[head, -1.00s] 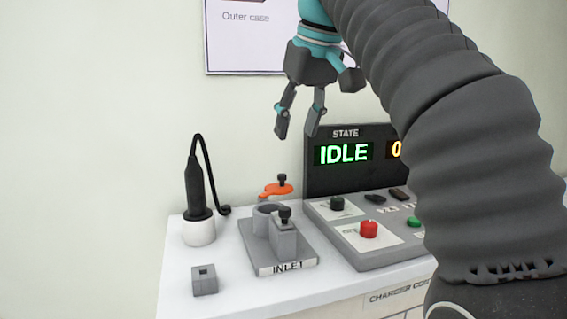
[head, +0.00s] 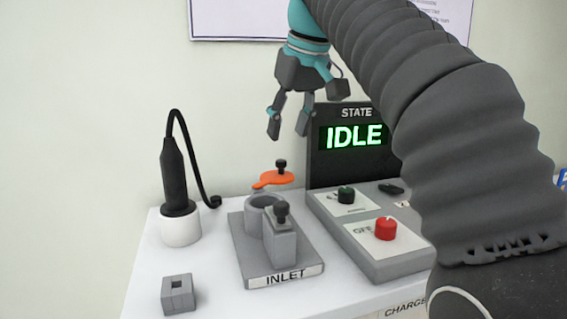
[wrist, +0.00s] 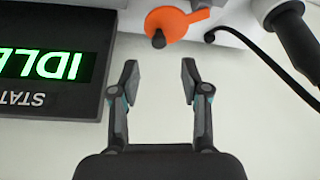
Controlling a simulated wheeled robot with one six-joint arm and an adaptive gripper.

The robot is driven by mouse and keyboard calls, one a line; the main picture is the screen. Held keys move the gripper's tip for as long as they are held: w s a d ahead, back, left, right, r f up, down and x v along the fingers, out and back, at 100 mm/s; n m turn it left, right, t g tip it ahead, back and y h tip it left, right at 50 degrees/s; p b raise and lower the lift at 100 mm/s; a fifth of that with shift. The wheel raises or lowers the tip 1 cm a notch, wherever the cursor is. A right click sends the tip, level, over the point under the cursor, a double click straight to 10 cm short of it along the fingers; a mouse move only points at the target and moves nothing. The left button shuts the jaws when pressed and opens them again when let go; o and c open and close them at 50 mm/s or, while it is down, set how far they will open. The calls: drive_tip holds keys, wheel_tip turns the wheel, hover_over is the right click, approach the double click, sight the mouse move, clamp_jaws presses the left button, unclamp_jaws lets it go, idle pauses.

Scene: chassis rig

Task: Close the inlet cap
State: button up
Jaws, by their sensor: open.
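The inlet fixture (head: 250,262) is a grey base labelled INLET with a round ring socket (head: 258,203) and a grey block with a black knob (head: 281,212). The orange inlet cap (head: 272,179) with a black knob stands behind and above the ring, which shows open at the top. The cap also shows in the wrist view (wrist: 172,26), at the top centre. My gripper (head: 288,133) is open and empty, pointing down above the cap and apart from it. Its two fingers also show in the wrist view (wrist: 158,80), with the cap beyond their tips.
A black plug (head: 174,175) with a cable stands in a white holder (head: 181,229) at left. A small grey block with a square hole (head: 178,293) lies in front. The control panel (head: 375,240) and IDLE display (head: 350,145) stand at right, close to my gripper.

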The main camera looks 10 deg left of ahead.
sight(281, 160)
drive_tip(key=b+x, duration=0.2)
drive_tip(key=x, duration=0.4)
drive_tip(key=shift+w+f, duration=0.1)
drive_tip(key=shift+f, duration=0.15)
clamp_jaws()
